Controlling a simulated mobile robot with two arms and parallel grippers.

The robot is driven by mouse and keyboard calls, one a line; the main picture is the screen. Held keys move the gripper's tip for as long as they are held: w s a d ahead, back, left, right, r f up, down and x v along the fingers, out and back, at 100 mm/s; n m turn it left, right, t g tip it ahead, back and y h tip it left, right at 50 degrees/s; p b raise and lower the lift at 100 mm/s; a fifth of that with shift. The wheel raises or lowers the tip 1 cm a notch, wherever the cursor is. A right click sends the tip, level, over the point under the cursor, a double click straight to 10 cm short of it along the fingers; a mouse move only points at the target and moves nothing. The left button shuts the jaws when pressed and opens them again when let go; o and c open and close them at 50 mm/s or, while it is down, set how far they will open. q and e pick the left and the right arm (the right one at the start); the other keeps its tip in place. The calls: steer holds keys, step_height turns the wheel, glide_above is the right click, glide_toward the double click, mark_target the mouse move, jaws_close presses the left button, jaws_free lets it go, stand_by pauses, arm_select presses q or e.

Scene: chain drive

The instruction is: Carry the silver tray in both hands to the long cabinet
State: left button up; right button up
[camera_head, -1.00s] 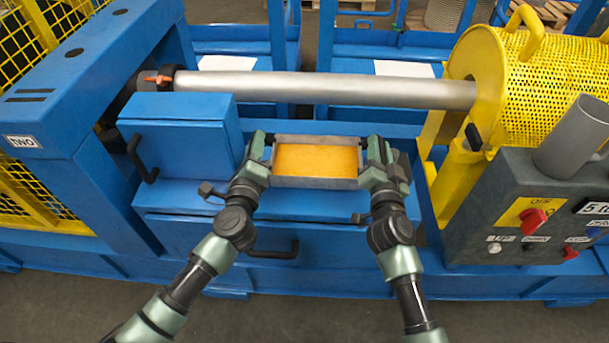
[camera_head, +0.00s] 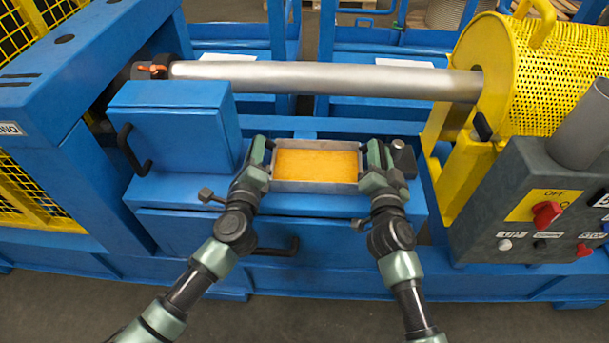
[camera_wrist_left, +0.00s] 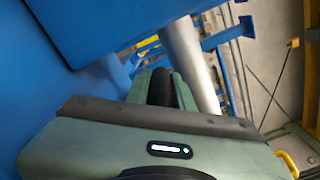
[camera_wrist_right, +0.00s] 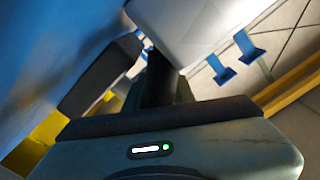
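The silver tray (camera_head: 316,187) has a grey metal rim and an orange-yellow inside. It looks level in the middle of the head view, over the top of a long blue cabinet (camera_head: 190,232) with a black handle; I cannot tell whether it touches that top. My left gripper (camera_head: 268,160) is at the tray's left end and my right gripper (camera_head: 366,162) at its right end. Both look closed on the ends, though the fingertips are partly hidden. The wrist views do not show the grip clearly.
A blue box (camera_head: 175,125) with a black handle stands left of the tray. A grey shaft (camera_head: 330,80) runs behind it into a yellow perforated guard (camera_head: 550,80). A dark control panel (camera_head: 540,205) with red knobs stands at the right. Grey floor (camera_head: 90,310) shows in front.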

arm_select(q)
steer(key=o, duration=0.4)
steer(key=shift+a+r, duration=0.1)
steer(key=shift+a, duration=0.1)
arm_select(e)
steer(key=o, duration=0.4)
arm_select(q)
steer(key=o, duration=0.8)
steer(key=shift+d, duration=0.1)
arm_select(e)
steer(key=shift+d, duration=0.1)
steer(key=shift+r, duration=0.1)
